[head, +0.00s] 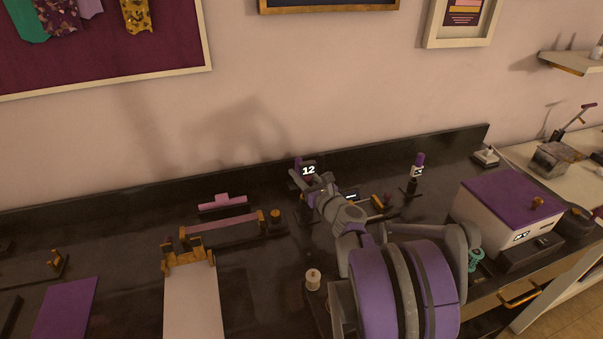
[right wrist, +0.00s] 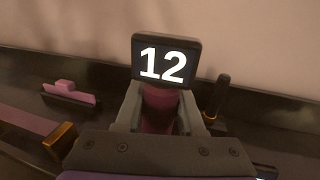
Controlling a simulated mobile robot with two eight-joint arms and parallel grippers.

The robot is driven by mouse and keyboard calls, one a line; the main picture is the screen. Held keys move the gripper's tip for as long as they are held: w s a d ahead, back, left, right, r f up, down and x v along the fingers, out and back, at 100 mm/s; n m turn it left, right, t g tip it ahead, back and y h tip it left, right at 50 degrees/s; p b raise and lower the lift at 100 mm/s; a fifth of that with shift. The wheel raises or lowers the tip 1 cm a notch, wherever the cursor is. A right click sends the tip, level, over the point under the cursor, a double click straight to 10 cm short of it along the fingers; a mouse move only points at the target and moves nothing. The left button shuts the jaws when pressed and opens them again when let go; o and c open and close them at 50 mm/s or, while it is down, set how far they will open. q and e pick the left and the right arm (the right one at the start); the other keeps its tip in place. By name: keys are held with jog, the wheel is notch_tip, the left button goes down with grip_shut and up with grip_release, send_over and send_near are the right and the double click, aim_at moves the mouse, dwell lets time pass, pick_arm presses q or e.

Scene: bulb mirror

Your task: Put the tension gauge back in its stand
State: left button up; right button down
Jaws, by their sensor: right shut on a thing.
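The tension gauge (head: 308,170) has a dark display reading 12 and a purple body. It also shows in the right wrist view (right wrist: 165,62), facing the camera. My right gripper (right wrist: 160,108) is shut on the gauge's purple body, one finger on each side. In the head view this gripper (head: 312,186) is over the back of the black counter, near the wall. I cannot make out the gauge's stand for sure; my arm and gripper cover part of the counter there. My left gripper is not in view.
A purple-topped item (head: 416,172) stands upright at the back, right of my gripper. A pink block (head: 223,202) and a pink strip with brass ends (head: 222,225) lie to the left. A white box with purple lid (head: 505,215) stands right. A spool (head: 313,280) is in front.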

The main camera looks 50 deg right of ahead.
jog(key=shift+f+b, duration=0.3)
jog(key=shift+f, duration=0.2)
jog(key=shift+c, duration=2.2)
grip_release()
jog(key=v, duration=1)
jog(key=shift+s, duration=0.35)
jog(key=shift+a, duration=0.2)
